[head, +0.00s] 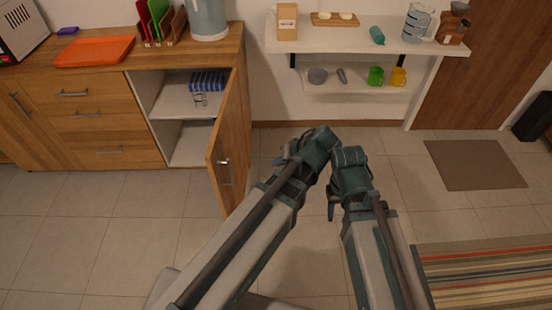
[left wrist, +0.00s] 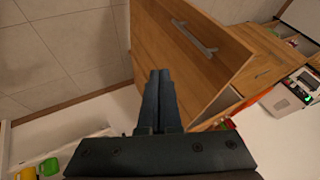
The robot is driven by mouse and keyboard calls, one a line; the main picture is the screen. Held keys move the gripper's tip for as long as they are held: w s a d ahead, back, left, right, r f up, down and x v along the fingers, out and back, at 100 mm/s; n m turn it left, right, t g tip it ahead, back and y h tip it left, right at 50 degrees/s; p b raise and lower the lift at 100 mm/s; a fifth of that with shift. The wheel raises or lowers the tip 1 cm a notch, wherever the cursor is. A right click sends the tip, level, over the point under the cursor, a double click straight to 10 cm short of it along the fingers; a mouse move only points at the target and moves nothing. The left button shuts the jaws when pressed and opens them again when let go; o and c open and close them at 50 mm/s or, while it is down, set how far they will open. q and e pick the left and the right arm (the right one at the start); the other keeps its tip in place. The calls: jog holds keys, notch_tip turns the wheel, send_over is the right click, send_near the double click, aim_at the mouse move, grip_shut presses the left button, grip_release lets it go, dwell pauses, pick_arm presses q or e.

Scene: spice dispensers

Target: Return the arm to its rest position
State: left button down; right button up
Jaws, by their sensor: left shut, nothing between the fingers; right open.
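My left arm comes in from the lower left in the head view, and my left gripper (head: 318,147) is at its end over the open floor. In the left wrist view my left gripper (left wrist: 160,75) has its dark fingers together with nothing between them. My right arm comes in from the bottom, and my right gripper (head: 350,172) is close beside the left one. It is open and holds nothing that I can see; its fingertips are hard to make out. Both arms are bent up in front of me, near each other but with a small gap.
A wooden cabinet door (head: 232,140) stands open left of my left gripper; it also shows in the left wrist view (left wrist: 190,50). Inside the cabinet lies a blue striped box (head: 208,82). An orange tray (head: 95,51) lies on the counter. Wall shelves (head: 350,40) hold cups and jars.

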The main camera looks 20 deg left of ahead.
dwell(0.3)
pick_arm(q)
jog(key=s+a+f+m+g+h, duration=0.2)
jog(key=s+a+f+m+h, duration=0.15)
jog(key=h, duration=0.35)
jog(key=s+d+r+m+p, duration=0.2)
jog(key=s+d+r+p, duration=0.1)
jog(key=d+r+p, duration=0.2)
jog(key=s+d+r+m+g+y+p, duration=0.1)
jog(key=s+d+r+m+p, duration=0.1)
jog(key=d+r+p, duration=0.4)
jog(key=shift+s+d+p, duration=0.3)
jog(key=shift+s+d, duration=0.05)
jog(key=shift+s, duration=0.5)
